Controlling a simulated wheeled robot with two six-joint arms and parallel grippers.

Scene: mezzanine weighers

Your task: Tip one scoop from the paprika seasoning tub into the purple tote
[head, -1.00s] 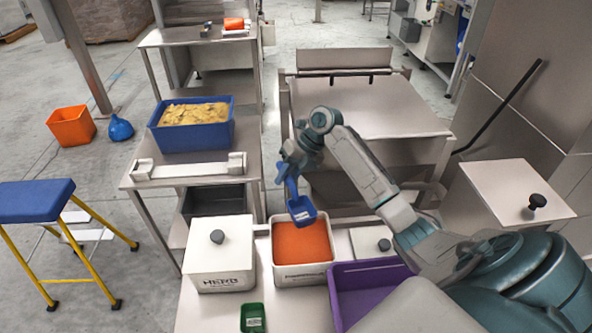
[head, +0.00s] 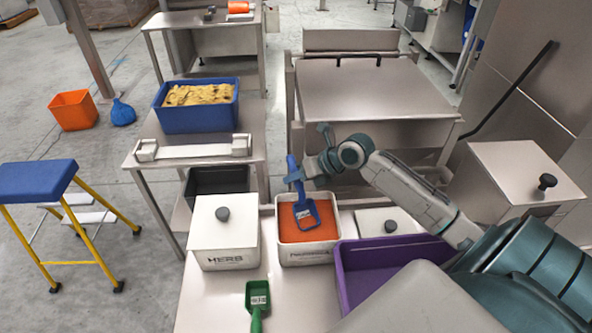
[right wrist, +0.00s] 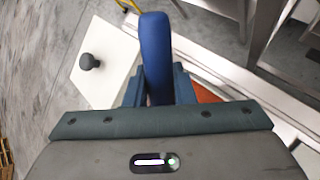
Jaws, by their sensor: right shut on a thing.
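The paprika seasoning tub (head: 308,256) is a white box with orange-red powder, open, on the bench in the head view. My right gripper (head: 298,175) is shut on the handle of a blue scoop (head: 306,214). The scoop's bowl hangs down at the powder inside the tub's opening; I cannot tell how deep it sits. In the right wrist view the blue handle (right wrist: 155,60) stands between the fingers. The purple tote (head: 351,290) is to the right of the tub, partly hidden by my right arm. My left gripper is not in view.
A green scoop (head: 258,300) lies on the bench in front. A blue crate of yellow food (head: 197,120) stands on the table behind.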

